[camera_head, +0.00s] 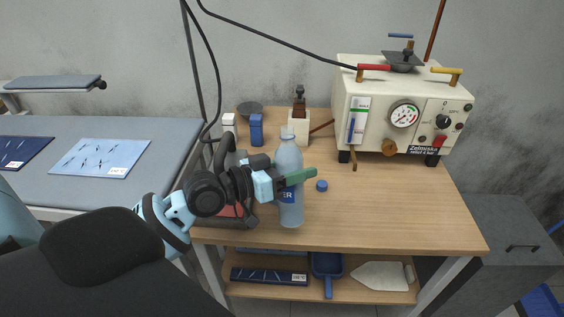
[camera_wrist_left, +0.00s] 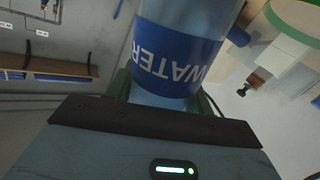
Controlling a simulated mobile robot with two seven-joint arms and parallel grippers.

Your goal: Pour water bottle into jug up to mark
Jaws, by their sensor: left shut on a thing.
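A clear water bottle (camera_head: 289,158) with a blue label stands upright, or nearly so, over the front left of the wooden table. My left gripper (camera_head: 291,180) is shut around its middle, with a green finger showing across it. In the left wrist view the bottle's blue label (camera_wrist_left: 175,62) fills the space just beyond the gripper. I cannot tell if the bottle's base touches the table. A small blue cap (camera_head: 321,185) lies to its right. I cannot make out the jug for certain; my left arm hides part of the table's left side. My right gripper is not in view.
A cream pneumatic machine (camera_head: 372,125) with a gauge stands at the back right of the table (camera_head: 400,215). The table's front right is clear.

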